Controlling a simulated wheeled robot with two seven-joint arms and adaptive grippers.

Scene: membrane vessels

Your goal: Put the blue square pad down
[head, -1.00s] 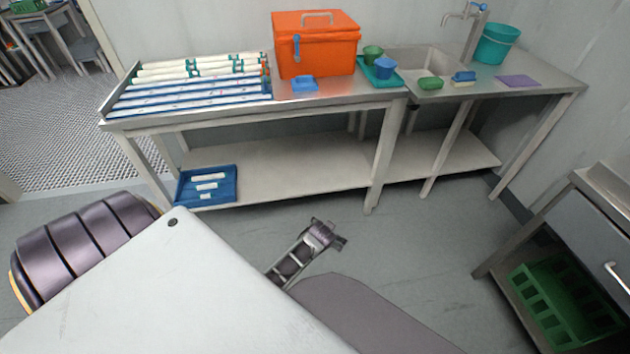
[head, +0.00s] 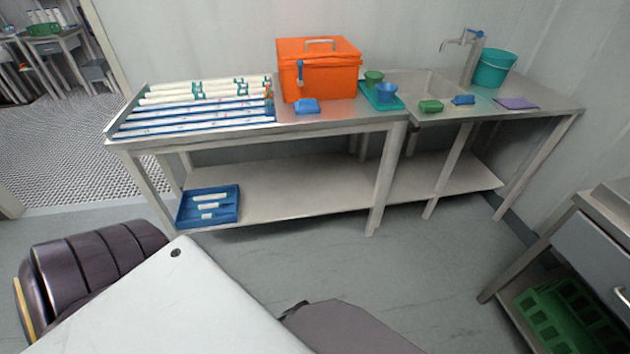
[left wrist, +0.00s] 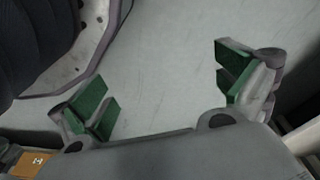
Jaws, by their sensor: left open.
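A small blue block-like pad (head: 306,106) lies on the steel bench in front of the orange box in the head view. Another small blue piece (head: 463,100) lies by the sink. I cannot tell for sure which of them is the blue square pad. My left gripper (left wrist: 168,88) shows in the left wrist view with its green-padded fingers spread wide. Nothing is between them, only grey floor beyond. Neither gripper shows in the head view, and my right gripper is in no view.
The bench holds white membrane tubes (head: 200,92), an orange box (head: 318,76), green and blue cups, a green sponge-like piece (head: 430,106), a teal bucket (head: 494,68) and a purple cloth (head: 517,103). A blue tray (head: 232,216) stands on the lower shelf. A drawer unit (head: 596,250) stands at right.

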